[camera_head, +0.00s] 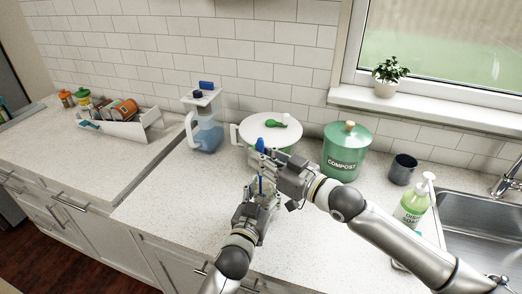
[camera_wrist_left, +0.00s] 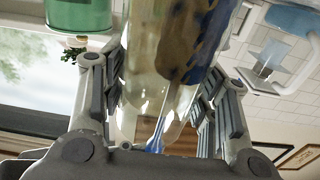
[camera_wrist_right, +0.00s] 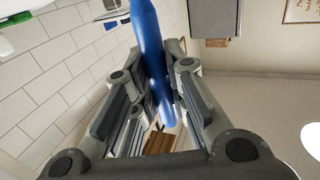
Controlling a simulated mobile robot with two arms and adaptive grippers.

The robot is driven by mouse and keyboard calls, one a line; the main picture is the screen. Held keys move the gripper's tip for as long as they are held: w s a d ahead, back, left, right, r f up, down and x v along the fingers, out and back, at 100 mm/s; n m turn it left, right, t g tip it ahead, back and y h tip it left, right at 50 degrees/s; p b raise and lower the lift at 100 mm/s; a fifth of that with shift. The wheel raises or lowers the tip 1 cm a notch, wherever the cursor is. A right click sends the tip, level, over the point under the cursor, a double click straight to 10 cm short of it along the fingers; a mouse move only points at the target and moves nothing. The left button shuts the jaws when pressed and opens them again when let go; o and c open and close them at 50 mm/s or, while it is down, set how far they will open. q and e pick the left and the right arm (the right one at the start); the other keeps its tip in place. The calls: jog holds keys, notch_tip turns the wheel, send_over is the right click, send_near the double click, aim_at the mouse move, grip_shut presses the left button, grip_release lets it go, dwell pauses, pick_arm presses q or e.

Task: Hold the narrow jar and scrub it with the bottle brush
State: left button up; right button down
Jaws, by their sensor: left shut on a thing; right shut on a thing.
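The narrow jar (camera_wrist_left: 150,50) is clear glass and fills the middle of the left wrist view, with tan and dark blotches on or behind its wall. My left gripper (camera_head: 259,198) is shut around it, above the counter. The bottle brush shows its blue handle top (camera_head: 261,145) in the head view. My right gripper (camera_head: 270,164) is shut on the blue handle (camera_wrist_right: 152,55), above the left gripper. A blue shaft (camera_wrist_left: 157,135) shows at the jar's mouth. Blue patches show through the glass, so the brush appears to be inside; its exact depth is unclear.
Behind the grippers stand a white lidded container (camera_head: 285,125), a green compost bin (camera_head: 345,155) and a blue-filled pitcher (camera_head: 207,135). A dark cup (camera_head: 402,170), a soap bottle (camera_head: 412,205) and the sink (camera_head: 480,220) are right. The counter (camera_head: 185,205) left of the grippers is clear.

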jog(key=shift+d, duration=0.1)
dwell(0.3)
jog(key=shift+w+d, duration=0.35)
jog(key=shift+d, duration=0.2)
jog(key=shift+d, duration=0.15)
jog(key=shift+d+r, duration=0.5)
jog(key=shift+r, duration=2.45)
notch_tip(320, 180, down, 6)
jog(key=shift+s, duration=0.35)
jog(key=shift+a, duration=0.15)
